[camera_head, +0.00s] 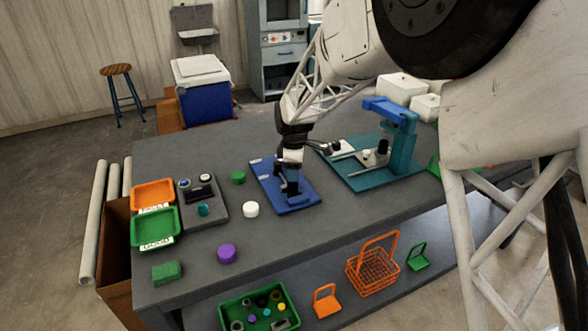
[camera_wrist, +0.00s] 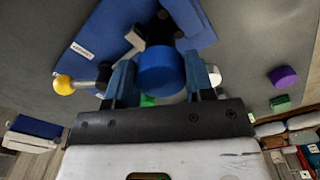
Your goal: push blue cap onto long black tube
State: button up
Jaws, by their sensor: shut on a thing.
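My gripper (camera_wrist: 160,85) is shut on the round blue cap (camera_wrist: 160,70), which sits between the two fingers in the wrist view. In the head view my gripper (camera_head: 291,184) points down over the blue board (camera_head: 305,201), hiding the cap. The blue board also shows in the wrist view (camera_wrist: 105,32), with a white label. A dark part (camera_wrist: 155,27) on the board lies just beyond the cap; I cannot tell whether it is the long black tube. Whether the cap touches anything below is hidden.
A green cap (camera_head: 238,177), a white cap (camera_head: 250,209) and a purple cap (camera_head: 227,253) stand on the table left of the board. A grey tray (camera_head: 219,213) and orange (camera_head: 165,186) and green (camera_head: 141,226) bins lie further left. A teal press (camera_head: 402,150) stands at right.

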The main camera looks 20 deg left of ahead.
jog(key=shift+f, duration=0.35)
dwell(0.3)
jog(key=o, duration=1.4)
jog(key=shift+r, duration=0.15)
jog(key=shift+r, duration=3.9)
